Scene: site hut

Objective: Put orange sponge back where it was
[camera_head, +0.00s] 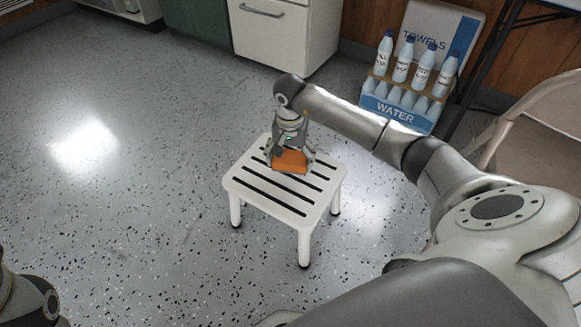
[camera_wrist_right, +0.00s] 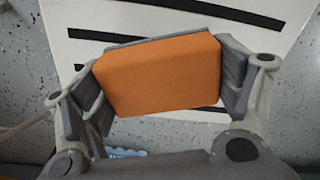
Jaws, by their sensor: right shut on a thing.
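The orange sponge (camera_head: 290,161) is a small block held between the fingers of my right gripper (camera_head: 290,158), over the white slatted stool (camera_head: 258,201). In the right wrist view the sponge (camera_wrist_right: 158,73) fills the space between the two grey fingers of the right gripper (camera_wrist_right: 160,82), with a finger against each side. The stool top (camera_wrist_right: 70,68) with its dark slots shows behind it. I cannot tell whether the sponge touches the stool top. In the head view a part of my left arm shows at the bottom left corner, but its gripper is out of view.
A rack of water bottles (camera_head: 405,100) stands on the floor behind the stool, by the wooden wall, with a towels box (camera_head: 465,27) behind it. A white cabinet (camera_head: 275,35) stands at the back. A pale chair (camera_head: 545,110) is at the right. The floor left of the stool is clear.

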